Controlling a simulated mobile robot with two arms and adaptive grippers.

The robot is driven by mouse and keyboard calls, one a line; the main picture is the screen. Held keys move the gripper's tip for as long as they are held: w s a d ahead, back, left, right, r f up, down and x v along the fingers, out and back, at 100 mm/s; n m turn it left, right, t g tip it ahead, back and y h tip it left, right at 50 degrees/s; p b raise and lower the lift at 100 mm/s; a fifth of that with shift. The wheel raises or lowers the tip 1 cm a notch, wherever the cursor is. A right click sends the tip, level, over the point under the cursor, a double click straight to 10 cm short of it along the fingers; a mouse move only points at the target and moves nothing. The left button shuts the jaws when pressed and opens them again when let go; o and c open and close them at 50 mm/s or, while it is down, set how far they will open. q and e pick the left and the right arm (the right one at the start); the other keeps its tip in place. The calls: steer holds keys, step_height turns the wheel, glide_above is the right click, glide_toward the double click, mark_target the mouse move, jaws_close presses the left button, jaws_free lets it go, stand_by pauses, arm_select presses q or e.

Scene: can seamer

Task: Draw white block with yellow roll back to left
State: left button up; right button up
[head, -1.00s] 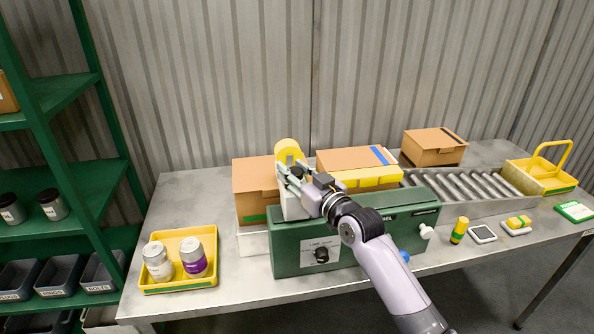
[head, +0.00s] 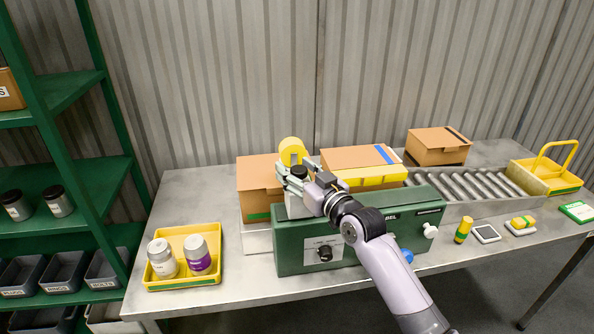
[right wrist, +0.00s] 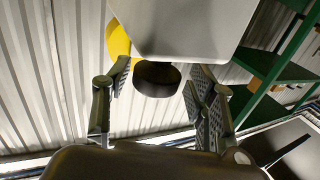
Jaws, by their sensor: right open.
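The white block (head: 297,210) stands at the left end of the green machine (head: 322,248), with the yellow roll (head: 292,149) above and behind it. A black knob (head: 298,171) shows by the block's top. My right gripper (head: 291,176) is at the block's upper part, largely covering it. In the right wrist view my open right gripper (right wrist: 160,78) has one finger on each side of the black knob (right wrist: 157,79). The white block (right wrist: 190,28) and part of the yellow roll (right wrist: 118,40) show there too. I cannot tell whether the fingers touch the knob. My left gripper is not in view.
A yellow tray (head: 182,284) with two jars stands at the left of the table. Cardboard boxes (head: 258,175) stand behind the machine, and a roller conveyor (head: 480,186) runs to the right. The table between tray and machine is clear.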

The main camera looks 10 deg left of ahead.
steer(key=v, duration=1.2)
